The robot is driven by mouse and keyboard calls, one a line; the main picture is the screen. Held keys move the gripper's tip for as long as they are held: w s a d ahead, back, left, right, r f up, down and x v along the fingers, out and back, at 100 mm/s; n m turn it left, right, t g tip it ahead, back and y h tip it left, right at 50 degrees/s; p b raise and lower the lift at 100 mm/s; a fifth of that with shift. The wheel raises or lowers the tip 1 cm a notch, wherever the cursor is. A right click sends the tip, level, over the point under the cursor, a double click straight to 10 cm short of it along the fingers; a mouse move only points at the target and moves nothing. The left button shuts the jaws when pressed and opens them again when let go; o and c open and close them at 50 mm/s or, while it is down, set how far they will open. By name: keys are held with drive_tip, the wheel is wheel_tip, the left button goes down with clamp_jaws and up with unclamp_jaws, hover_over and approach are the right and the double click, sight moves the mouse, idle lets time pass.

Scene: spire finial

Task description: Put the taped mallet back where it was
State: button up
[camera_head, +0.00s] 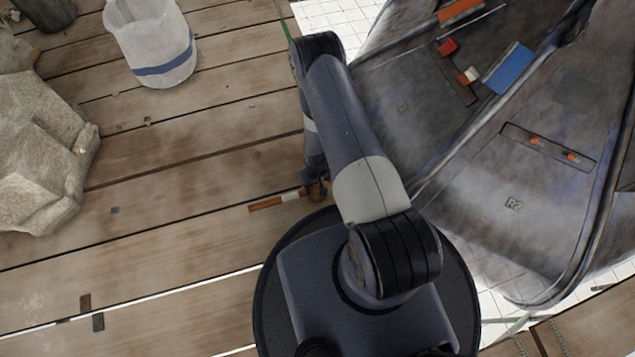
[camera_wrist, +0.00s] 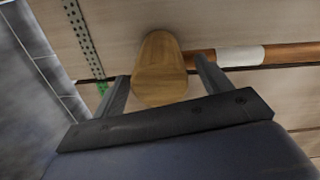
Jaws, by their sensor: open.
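The taped mallet lies on the wooden planks. In the head view its brown handle (camera_head: 265,204) with a white tape band points left from under my arm, and its head is mostly hidden by my gripper (camera_head: 316,190). In the wrist view the round wooden mallet head (camera_wrist: 160,68) is between the two fingers of my open gripper (camera_wrist: 163,70). The handle with the white tape (camera_wrist: 240,56) runs off to the right, past the right finger. I cannot tell whether the fingers touch the head.
A white bucket with a blue band (camera_head: 163,50) stands at the upper left, and pale stone (camera_head: 40,150) at the left edge. At right, a large grey surface marked R2 (camera_head: 480,205) carries a blue block (camera_head: 510,68) and small red pieces. Planks left of my arm are mostly clear.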

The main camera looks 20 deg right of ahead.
wheel_tip(320, 180, up, 12)
drive_tip(key=p, duration=0.4)
drive_tip(key=shift+c, duration=0.2)
